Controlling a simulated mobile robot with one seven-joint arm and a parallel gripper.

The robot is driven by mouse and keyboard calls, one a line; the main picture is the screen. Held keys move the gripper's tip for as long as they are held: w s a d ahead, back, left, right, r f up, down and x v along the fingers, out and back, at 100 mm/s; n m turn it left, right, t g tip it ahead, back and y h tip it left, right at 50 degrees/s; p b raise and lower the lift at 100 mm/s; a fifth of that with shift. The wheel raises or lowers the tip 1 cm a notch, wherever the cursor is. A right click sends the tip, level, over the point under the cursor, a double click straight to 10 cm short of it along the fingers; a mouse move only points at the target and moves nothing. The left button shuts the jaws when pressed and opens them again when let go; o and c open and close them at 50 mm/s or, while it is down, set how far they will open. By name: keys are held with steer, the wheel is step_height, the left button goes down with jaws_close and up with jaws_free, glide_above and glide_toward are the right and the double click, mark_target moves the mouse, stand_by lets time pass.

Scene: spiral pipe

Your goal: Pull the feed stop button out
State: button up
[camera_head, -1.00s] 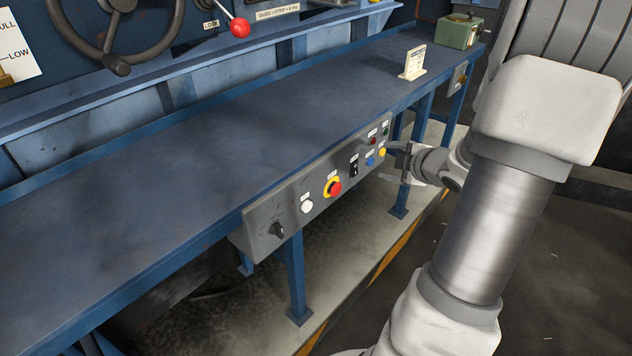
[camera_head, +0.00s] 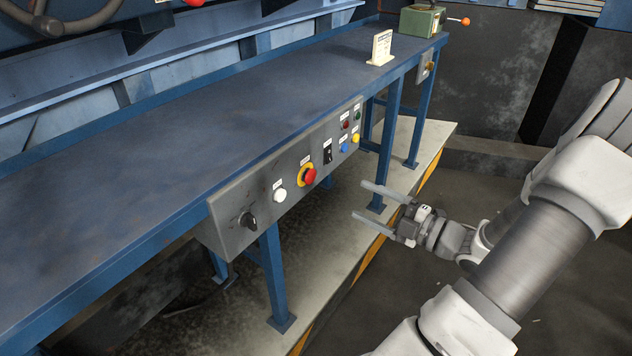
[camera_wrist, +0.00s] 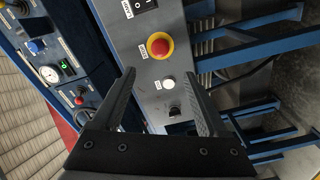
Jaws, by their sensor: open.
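A red mushroom button on a yellow ring (camera_head: 308,175) sits on the grey control panel (camera_head: 237,206) under the bench edge. My gripper (camera_head: 359,199) is open and empty. It is to the right of the panel, apart from it, with its fingers pointing toward it. In the wrist view, the gap between my fingers (camera_wrist: 157,82) frames the panel below the red button.
The panel also carries a white button (camera_head: 280,195), a black knob (camera_head: 248,220), a black switch (camera_head: 327,154) and blue (camera_head: 343,147) and yellow (camera_head: 355,138) buttons. Blue bench legs (camera_head: 272,275) stand below. The floor right of my gripper is clear.

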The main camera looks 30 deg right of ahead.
mark_target(313, 178)
steer(key=b+x, duration=0.2)
steer(key=x, duration=1.1)
steer(key=shift+w+f, duration=0.1)
steer(key=shift+w, duration=0.3)
steer(key=shift+c, duration=0.2)
jaws_close()
